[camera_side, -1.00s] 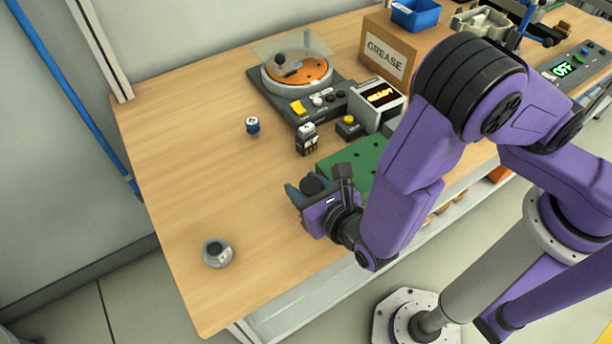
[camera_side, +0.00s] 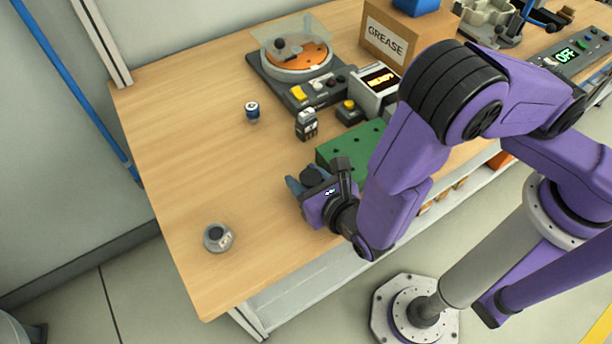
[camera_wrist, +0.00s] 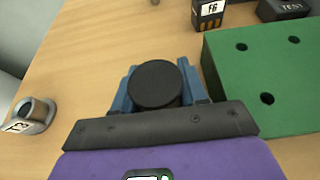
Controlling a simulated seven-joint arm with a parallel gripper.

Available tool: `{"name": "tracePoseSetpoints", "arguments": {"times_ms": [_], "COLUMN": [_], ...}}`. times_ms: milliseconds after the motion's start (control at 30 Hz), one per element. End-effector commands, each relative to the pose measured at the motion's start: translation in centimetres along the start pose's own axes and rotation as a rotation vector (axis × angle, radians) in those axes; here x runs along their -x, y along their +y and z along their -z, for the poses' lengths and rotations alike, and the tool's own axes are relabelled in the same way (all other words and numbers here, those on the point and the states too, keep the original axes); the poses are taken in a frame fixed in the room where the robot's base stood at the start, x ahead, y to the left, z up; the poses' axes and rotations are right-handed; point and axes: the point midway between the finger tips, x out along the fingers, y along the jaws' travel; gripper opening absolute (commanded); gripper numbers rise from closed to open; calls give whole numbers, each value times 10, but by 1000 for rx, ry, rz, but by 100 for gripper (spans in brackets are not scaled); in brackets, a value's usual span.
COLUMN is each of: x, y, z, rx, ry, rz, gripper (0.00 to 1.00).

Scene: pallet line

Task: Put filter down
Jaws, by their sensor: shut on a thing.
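My gripper (camera_wrist: 158,85) is shut on a black, round-topped cylinder, which I take for the filter (camera_wrist: 158,84). Its blue fingers lie on both sides of it in the wrist view. In the side view my gripper (camera_side: 300,184) and the dark filter top (camera_side: 311,175) are over the bench's near part, just left of the green block (camera_side: 350,148). The filter's underside is hidden, so I cannot tell whether it touches the wood.
A grey round holder (camera_side: 217,237) stands at left on the bench (camera_side: 190,170). The green block with holes (camera_wrist: 265,70) is close on the right. Behind are a small blue-and-white cylinder (camera_side: 252,112), a dark labelled box (camera_side: 306,125) and a turntable device (camera_side: 296,62). Bare wood lies left.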

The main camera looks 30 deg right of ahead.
Motion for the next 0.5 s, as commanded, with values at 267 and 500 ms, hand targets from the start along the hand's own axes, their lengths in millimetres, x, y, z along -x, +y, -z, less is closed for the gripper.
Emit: {"name": "tracePoseSetpoints", "arguments": {"times_ms": [267,500], "x": [-2,-4], "y": [0,0], "z": [5,8], "rx": [0,0], "ry": [0,0], "rz": [0,0], "gripper": [13,13]}}
